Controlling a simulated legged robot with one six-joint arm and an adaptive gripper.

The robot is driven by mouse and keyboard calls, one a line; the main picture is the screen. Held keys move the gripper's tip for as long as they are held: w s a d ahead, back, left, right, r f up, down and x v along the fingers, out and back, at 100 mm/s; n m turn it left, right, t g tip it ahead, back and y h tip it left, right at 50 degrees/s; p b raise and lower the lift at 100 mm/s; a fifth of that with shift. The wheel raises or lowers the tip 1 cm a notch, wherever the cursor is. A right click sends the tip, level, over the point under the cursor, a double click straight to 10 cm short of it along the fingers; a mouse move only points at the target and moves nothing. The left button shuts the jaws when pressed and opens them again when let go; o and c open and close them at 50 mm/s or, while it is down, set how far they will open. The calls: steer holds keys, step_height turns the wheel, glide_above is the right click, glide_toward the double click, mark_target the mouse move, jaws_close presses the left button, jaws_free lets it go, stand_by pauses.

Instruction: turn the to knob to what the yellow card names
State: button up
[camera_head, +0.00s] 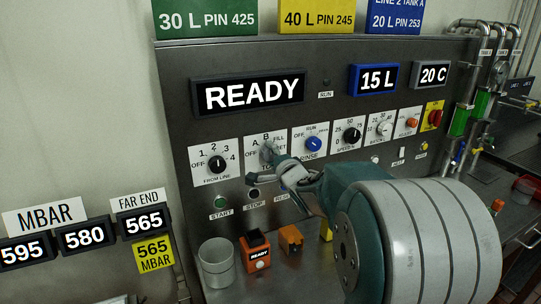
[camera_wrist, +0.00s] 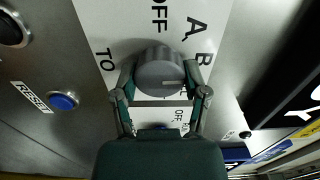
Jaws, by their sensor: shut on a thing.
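The TO knob (camera_wrist: 158,72) is a grey round knob on a white plate with OFF, A and B labels. In the head view its plate (camera_head: 279,141) shows A, B and FILL, and my gripper (camera_head: 276,163) hides most of the knob. In the wrist view my gripper (camera_wrist: 160,82) is shut on the knob, a finger on each side. Another yellow card (camera_head: 154,253) reads 565 MBAR.
The FROM LINE knob (camera_head: 217,163) is left of my gripper and the blue RINSE knob (camera_head: 313,143) is right. START (camera_head: 221,202) and STOP (camera_head: 253,193) buttons lie below. A grey cup (camera_head: 217,266) and orange blocks (camera_head: 291,239) stand beneath. The display (camera_head: 249,92) reads READY.

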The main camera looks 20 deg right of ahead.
steer(key=shift+f, duration=0.1)
stand_by(0.5)
steer(key=o, duration=1.1)
steer(key=shift+d, duration=0.15)
steer(key=shift+o, duration=0.2)
steer(key=s, duration=1.1)
steer(key=shift+s, duration=0.4)
steer(key=s+a+f+n+g, duration=0.3)
steer(key=s+a+n+g, duration=0.3)
steer(key=s, duration=0.5)
steer(key=s+a+f+n+g, duration=0.4)
steer(key=s+a+n+g, duration=0.2)
steer(key=s+a+n, duration=0.2)
steer(key=s+n, duration=0.2)
steer(key=n, duration=0.1)
steer(key=shift+s+a+f+n, duration=0.15)
steer(key=shift+s+a+n, duration=0.15)
steer(key=shift+s+a, duration=0.1)
